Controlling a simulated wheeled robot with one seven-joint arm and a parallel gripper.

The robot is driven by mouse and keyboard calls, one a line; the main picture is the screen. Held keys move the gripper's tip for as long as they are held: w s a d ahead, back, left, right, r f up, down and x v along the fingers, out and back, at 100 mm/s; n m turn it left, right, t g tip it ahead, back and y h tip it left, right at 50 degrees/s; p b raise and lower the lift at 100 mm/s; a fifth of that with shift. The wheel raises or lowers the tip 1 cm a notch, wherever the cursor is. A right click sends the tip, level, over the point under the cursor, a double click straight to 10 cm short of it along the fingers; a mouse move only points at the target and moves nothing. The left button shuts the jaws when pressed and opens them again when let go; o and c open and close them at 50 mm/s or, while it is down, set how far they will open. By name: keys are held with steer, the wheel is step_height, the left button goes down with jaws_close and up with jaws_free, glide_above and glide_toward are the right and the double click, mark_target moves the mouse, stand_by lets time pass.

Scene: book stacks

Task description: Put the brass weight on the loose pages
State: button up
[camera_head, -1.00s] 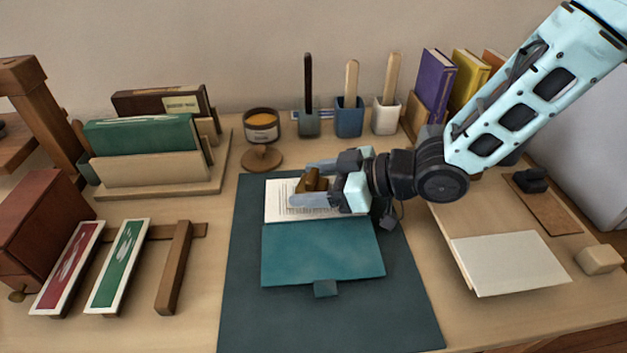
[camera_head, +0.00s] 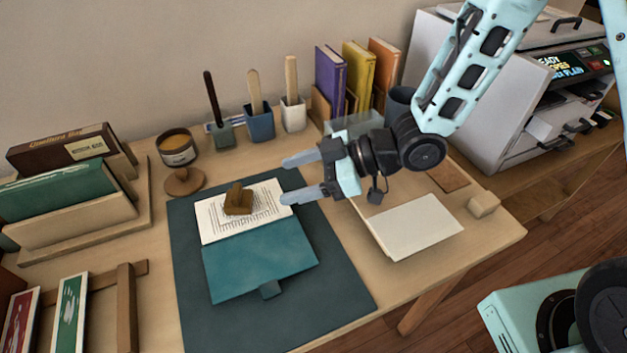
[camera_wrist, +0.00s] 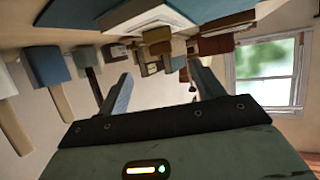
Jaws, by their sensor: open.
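The brass weight (camera_head: 238,200), a small brown-gold block with a raised knob, rests on the loose pages (camera_head: 212,218). The pages are white printed sheets at the top of the dark mat, and the weight covers part of their middle. My gripper (camera_head: 287,179) is open and empty, to the right of the weight and apart from it, its fingers pointing left. In the wrist view the two fingers (camera_wrist: 160,92) stand wide apart with nothing held between them.
A teal folder (camera_head: 258,262) lies below the pages on the dark mat (camera_head: 335,300). Brush pots (camera_head: 260,125) and a jar (camera_head: 177,150) stand behind. White sheets (camera_head: 418,225) and a pale block (camera_head: 482,205) lie right. A printer (camera_head: 500,95) stands at the far right.

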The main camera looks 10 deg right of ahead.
steer(key=shift+w+d+f+t+h, duration=0.1)
steer(key=shift+w+t+h, duration=0.25)
steer(key=shift+h, duration=0.35)
steer(key=s+d+r+m+g+h, duration=0.1)
steer(key=s+d+r+m+h, duration=0.3)
steer(key=s, duration=0.5)
steer(key=s+d+r+m+g+h, duration=0.1)
steer(key=s+d+r+m+h, duration=0.2)
steer(key=s+d+h, duration=0.3)
steer(key=s+m+h, duration=0.1)
steer(key=s, duration=0.2)
steer(key=shift+r+m, duration=0.4)
steer(key=shift+g, duration=0.25)
step_height(320, 180, up, 9)
steer(key=p, duration=0.9)
